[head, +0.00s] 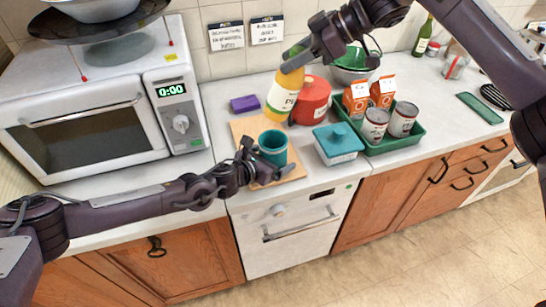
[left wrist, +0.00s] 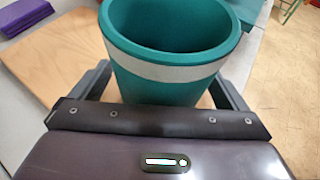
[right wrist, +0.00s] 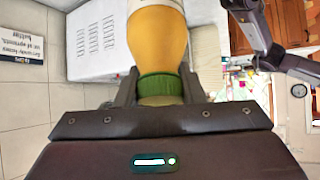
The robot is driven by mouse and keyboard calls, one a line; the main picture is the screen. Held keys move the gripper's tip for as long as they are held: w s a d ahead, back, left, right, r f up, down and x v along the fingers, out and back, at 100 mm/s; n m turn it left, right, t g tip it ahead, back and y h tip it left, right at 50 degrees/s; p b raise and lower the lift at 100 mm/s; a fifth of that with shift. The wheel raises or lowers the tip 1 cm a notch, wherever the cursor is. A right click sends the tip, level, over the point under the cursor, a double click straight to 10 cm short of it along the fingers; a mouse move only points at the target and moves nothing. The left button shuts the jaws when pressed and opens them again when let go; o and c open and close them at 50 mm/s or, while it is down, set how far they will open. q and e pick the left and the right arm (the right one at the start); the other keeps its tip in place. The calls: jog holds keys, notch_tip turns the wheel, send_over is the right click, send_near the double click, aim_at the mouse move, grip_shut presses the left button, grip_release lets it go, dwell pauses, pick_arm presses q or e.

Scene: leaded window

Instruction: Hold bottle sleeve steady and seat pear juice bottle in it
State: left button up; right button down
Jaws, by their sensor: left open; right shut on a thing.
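The bottle sleeve (head: 272,147) is a teal, open-topped cup standing upright on a wooden board (head: 240,128). My left gripper (head: 250,165) is around it from the left, fingers apart on either side; the sleeve (left wrist: 175,55) looks empty in the left wrist view. The pear juice bottle (head: 284,94) is yellow-orange with a pale label. My right gripper (head: 294,62) is shut on its neck end and holds it, slightly tilted, above and behind the sleeve. In the right wrist view the bottle (right wrist: 157,40) shows a green cap between the fingers.
A red pot (head: 313,100) stands behind the bottle, and a teal lidded box (head: 338,143) is right of the sleeve. A green tray (head: 415,140) holds cans and orange cartons. A purple sponge (head: 244,104) lies behind the board. A white microwave (head: 90,110) stands at left.

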pick_arm(q)
jog(key=shift+w+d, duration=0.1)
jog(key=shift+w, duration=0.05)
pick_arm(e)
jog(key=shift+r, duration=0.1)
pick_arm(q)
jog(key=c, duration=1)
jog(key=shift+c, duration=0.2)
pick_arm(e)
jog(key=a+h, duration=0.2)
jog(key=a, duration=0.1)
jog(key=a+n+g+h, duration=0.1)
jog(key=a, duration=0.1)
jog(key=shift+w+a+f, duration=0.15)
jog(key=shift+f, duration=0.2)
notch_tip(320, 180, down, 18)
